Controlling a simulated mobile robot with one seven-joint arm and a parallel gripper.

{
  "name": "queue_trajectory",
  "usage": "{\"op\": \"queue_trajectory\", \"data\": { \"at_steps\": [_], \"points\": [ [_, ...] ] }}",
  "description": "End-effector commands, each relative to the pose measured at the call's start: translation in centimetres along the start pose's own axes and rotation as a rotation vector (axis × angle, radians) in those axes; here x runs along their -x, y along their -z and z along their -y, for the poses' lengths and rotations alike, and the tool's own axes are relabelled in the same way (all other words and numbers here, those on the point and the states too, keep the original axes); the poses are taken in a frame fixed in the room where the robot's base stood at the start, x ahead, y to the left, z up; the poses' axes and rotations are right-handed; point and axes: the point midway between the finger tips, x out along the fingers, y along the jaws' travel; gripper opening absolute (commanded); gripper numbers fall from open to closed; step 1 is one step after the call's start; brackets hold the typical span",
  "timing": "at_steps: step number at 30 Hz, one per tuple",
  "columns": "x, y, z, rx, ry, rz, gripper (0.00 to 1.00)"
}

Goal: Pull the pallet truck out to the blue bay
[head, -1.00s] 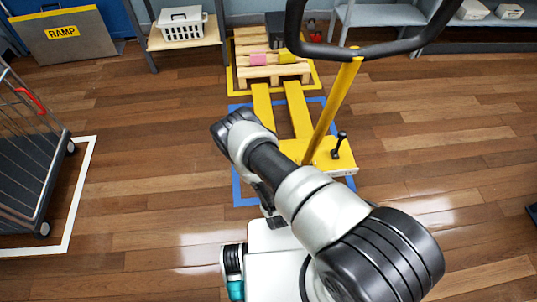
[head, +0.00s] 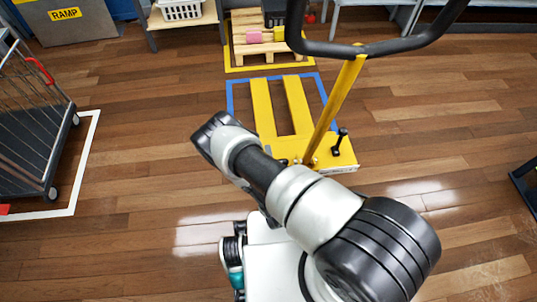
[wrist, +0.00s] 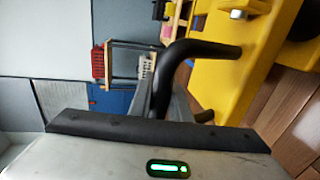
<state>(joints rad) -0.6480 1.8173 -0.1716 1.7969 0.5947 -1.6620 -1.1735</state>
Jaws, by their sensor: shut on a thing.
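The yellow pallet truck (head: 308,149) stands upright on the floor, with its two forks (head: 289,105) pointing back. The forks are clear of the pallet (head: 268,47) and lie inside the blue bay outline (head: 229,97), their tips close to its back line. My arm hides the bay's near part. The truck's yellow tiller rises to a black loop handle (head: 374,50). My gripper (wrist: 165,104) is shut on the black handle, which also shows in the wrist view (wrist: 205,50).
The pallet carries small boxes and sits in a yellow floor outline (head: 236,69). A caged trolley (head: 40,130) stands at the left in a white outline. A grey ramp board (head: 65,28) and shelves line the back. A dark object (head: 525,185) lies at the right edge. Floor beside the truck is clear.

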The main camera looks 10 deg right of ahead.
Motion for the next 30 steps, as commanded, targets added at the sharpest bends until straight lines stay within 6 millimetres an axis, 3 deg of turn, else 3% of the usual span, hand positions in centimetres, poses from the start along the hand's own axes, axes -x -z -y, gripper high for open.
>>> {"op": "queue_trajectory", "data": {
  "at_steps": [15,16,18,30],
  "points": [
    [0.4,-0.15,0.24,0.002,0.007,0.003,0.0],
    [0.41,-0.14,0.24,0.002,0.007,0.003,0.22],
    [0.38,-0.13,0.23,0.002,0.007,0.003,0.34],
    [-0.03,-0.04,-0.03,0.0,0.001,0.001,0.36]
  ]
}}
